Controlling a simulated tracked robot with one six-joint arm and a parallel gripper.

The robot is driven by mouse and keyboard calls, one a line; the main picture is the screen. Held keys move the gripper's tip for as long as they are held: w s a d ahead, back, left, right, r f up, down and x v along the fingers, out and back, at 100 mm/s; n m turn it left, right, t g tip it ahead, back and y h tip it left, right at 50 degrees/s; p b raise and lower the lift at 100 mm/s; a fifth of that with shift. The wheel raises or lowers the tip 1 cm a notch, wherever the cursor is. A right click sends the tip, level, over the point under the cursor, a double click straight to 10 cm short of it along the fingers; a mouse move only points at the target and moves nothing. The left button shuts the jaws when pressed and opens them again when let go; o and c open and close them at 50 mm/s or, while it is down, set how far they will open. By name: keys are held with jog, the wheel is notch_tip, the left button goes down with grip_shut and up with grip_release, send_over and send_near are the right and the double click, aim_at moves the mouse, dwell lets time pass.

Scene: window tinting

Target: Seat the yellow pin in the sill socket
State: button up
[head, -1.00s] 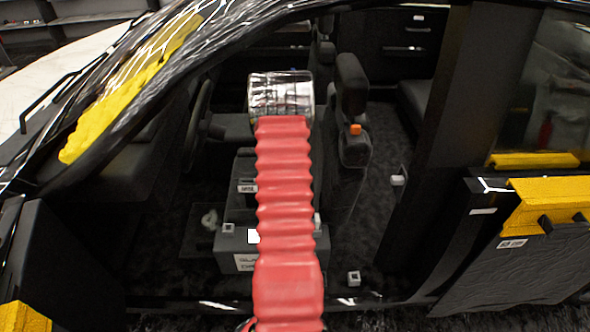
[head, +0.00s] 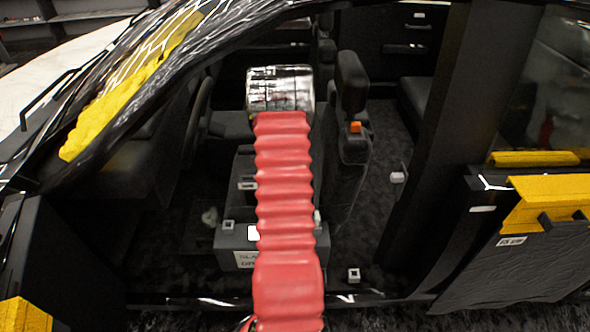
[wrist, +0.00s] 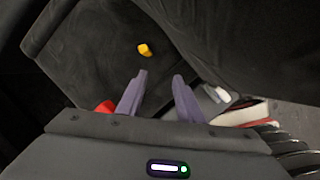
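In the wrist view, a small yellow-orange piece (wrist: 145,49) lies on a dark padded surface beyond my fingertips; it may be the yellow pin, but its shape is unclear. My gripper (wrist: 160,76) has its two purple fingers apart with nothing between them, and it is apart from that piece. In the head view the gripper is hidden beyond my red-sleeved arm. A small white block with a dark centre (head: 354,275) sits by the door sill and looks like the sill socket. No pin shows in it.
A seat with an orange piece (head: 355,128) stands right of my arm. A dark box (head: 236,240) with similar white blocks sits below. The steering wheel (head: 198,115) is to the left. The door pillar (head: 440,120) and roof edge frame the opening.

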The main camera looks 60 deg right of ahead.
jog(key=w+a+r+m+y, duration=0.1)
jog(key=w+a+r+m, duration=0.1)
jog(key=a+r+m, duration=0.65)
jog(key=w+a+r+m, duration=0.2)
jog(key=a+r, duration=0.3)
jog(key=a, duration=0.8)
jog(key=w+a+r+m+y, duration=0.1)
jog(key=a+r+m, duration=0.5)
jog(key=a, duration=0.4)
jog(key=s+a+r+n+t, duration=0.1)
jog(key=a+r+t, duration=0.1)
jog(key=a+r, duration=0.3)
jog(key=s+a+r+n+t+y, duration=0.1)
jog(key=a+r, duration=0.4)
jog(key=a, duration=0.9)
jog(key=s+a+r+n+t, duration=0.1)
jog(key=s+a+r+t, duration=0.2)
jog(key=a, duration=0.6)
jog(key=shift+a+r+y, duration=0.3)
jog(key=shift+a+r, duration=0.05)
jog(key=shift+r, duration=0.55)
jog(key=shift+n, duration=0.25)
jog(key=shift+c, duration=0.2)
